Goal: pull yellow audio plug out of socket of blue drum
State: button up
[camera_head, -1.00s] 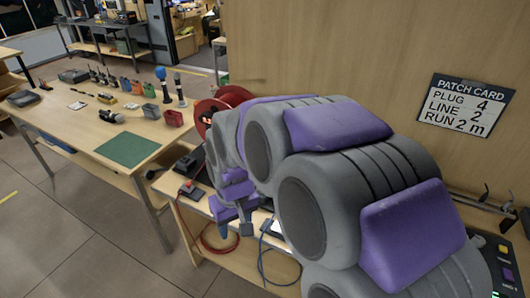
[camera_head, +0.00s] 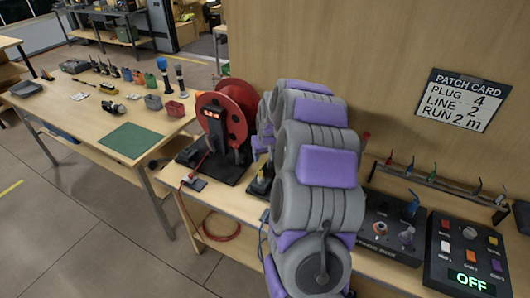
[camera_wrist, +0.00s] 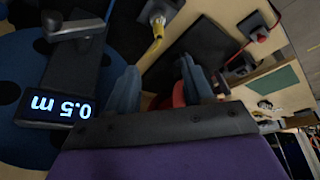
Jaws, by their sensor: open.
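The blue drum (camera_wrist: 22,75) fills the left of the wrist view, with a dark display unit reading 0.5 m (camera_wrist: 62,104) in front of it. The yellow audio plug (camera_wrist: 156,38) sits at a pale socket piece (camera_wrist: 160,10) at the top of the wrist view. My gripper (camera_wrist: 160,82) is open and empty, its two blue-grey fingers apart below the plug in the picture and not touching it.
A red drum (camera_head: 240,108) on a black base stands left of my arm. A red plug and lead (camera_head: 192,182) lie at the bench's left edge. A control box reading OFF (camera_head: 468,262) and a rack of coloured plugs (camera_head: 440,184) are at the right. A patch card (camera_head: 463,100) hangs above.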

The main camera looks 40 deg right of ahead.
aim_at(261, 169)
jog(key=b+x, duration=0.2)
jog(key=x, duration=1.3)
jog(key=shift+w+d+f+b, duration=0.15)
jog(key=shift+w+f+b, duration=0.1)
jog(key=shift+f+b, duration=0.15)
jog(key=shift+r, duration=0.1)
grip_shut()
